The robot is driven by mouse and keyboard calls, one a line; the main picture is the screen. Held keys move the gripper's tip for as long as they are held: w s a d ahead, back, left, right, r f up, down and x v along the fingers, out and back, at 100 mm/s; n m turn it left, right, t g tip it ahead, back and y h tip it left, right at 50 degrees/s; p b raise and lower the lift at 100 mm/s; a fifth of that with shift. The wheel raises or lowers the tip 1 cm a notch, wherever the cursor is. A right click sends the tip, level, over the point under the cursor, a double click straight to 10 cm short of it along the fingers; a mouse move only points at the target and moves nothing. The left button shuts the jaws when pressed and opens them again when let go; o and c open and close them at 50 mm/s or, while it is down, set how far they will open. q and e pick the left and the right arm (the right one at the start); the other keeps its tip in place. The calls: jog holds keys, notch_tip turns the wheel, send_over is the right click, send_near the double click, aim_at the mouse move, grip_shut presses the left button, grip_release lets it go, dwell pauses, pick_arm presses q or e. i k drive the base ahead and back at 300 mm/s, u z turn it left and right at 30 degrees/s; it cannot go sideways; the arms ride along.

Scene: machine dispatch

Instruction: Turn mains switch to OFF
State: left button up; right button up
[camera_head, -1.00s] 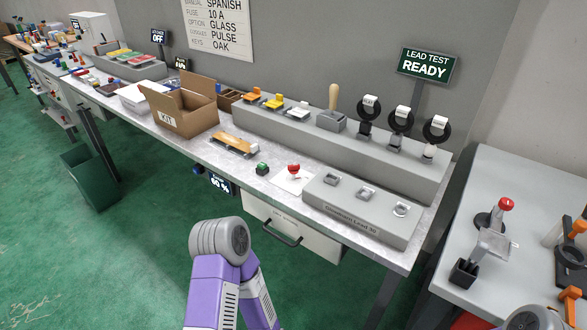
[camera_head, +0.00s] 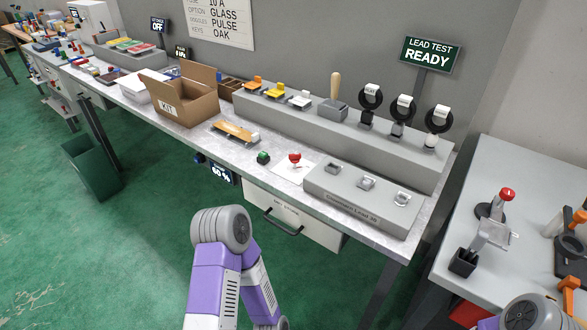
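No switch in view is labelled as the mains switch. A lever with an upright wooden handle (camera_head: 336,86) stands on a grey box (camera_head: 333,110) on the raised grey ledge at the back of the bench; I cannot tell whether it is the mains switch. A small dark sign reading OFF (camera_head: 158,25) stands at the far left back; its top line is too small to read. Parts of my arms show at the bottom centre and bottom right, but neither gripper is in view.
The long bench carries a cardboard KIT box (camera_head: 185,102), a green button (camera_head: 263,158), a red button (camera_head: 295,158) and a grey block with several sockets (camera_head: 365,195). A LEAD TEST READY sign (camera_head: 431,55) stands behind. A second table (camera_head: 505,180) is at right; green floor (camera_head: 130,240) is open at left.

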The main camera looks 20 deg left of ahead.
aim_at(295, 159)
jog(key=k, duration=1.25)
jog(key=u, duration=0.65)
jog(key=i, duration=0.45)
jog(key=u, duration=0.7)
jog(key=i, duration=0.75)
jog(key=z, duration=0.75)
jog(key=i, duration=0.5)
jog(key=z, duration=0.5)
